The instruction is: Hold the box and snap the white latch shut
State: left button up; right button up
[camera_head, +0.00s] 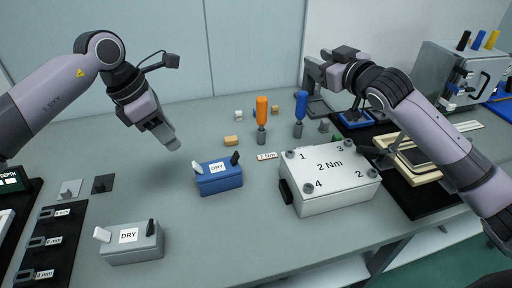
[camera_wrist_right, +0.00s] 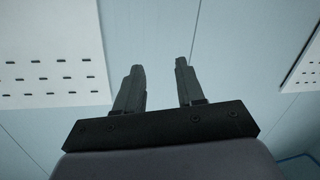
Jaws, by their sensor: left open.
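A blue box (camera_head: 220,180) with a DRY label stands mid-table. Its white latch (camera_head: 197,167) sticks up at the left end and its black latch (camera_head: 235,158) at the right end. A grey box (camera_head: 133,246), also labelled DRY, stands at the front left, with a white latch (camera_head: 102,234) tilted outward at its left and an upright black latch (camera_head: 151,228). My left gripper (camera_head: 171,139) is above the table, behind and left of the blue box, open and touching neither box. My right gripper (camera_head: 312,74) is raised at the back; the right wrist view shows its fingers (camera_wrist_right: 158,88) apart and empty.
A white 2 Nm block (camera_head: 330,190) stands right of the blue box. Orange (camera_head: 261,110) and blue (camera_head: 300,106) screwdrivers stand behind it. A black strip with labelled pieces (camera_head: 48,245) lies at the left. Bare table lies between the two boxes.

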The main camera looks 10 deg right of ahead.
jog(key=s+a+f+m+g+y, duration=0.1)
jog(key=s+a+f, duration=0.25)
jog(key=a, duration=0.35)
jog(key=s+a+f+m+g+y, duration=0.1)
jog(key=s+a+f+y, duration=0.2)
jog(key=a, duration=0.4)
jog(key=s+a+f+m+g, duration=0.1)
jog(key=s+a+f, duration=0.25)
jog(key=a, duration=0.35)
jog(key=m+h, duration=0.3)
jog(key=m, duration=0.2)
send_near(238, 157)
jog(key=w, duration=0.2)
jog(key=shift+s+a+f+x, duration=0.1)
jog(key=shift+f+x, duration=0.05)
jog(key=shift+x, duration=1.05)
jog(key=shift+s+a+f+x, duration=0.1)
jog(key=shift+x, duration=1.15)
jog(key=shift+f+x, duration=0.15)
jog(key=shift+x, duration=1.05)
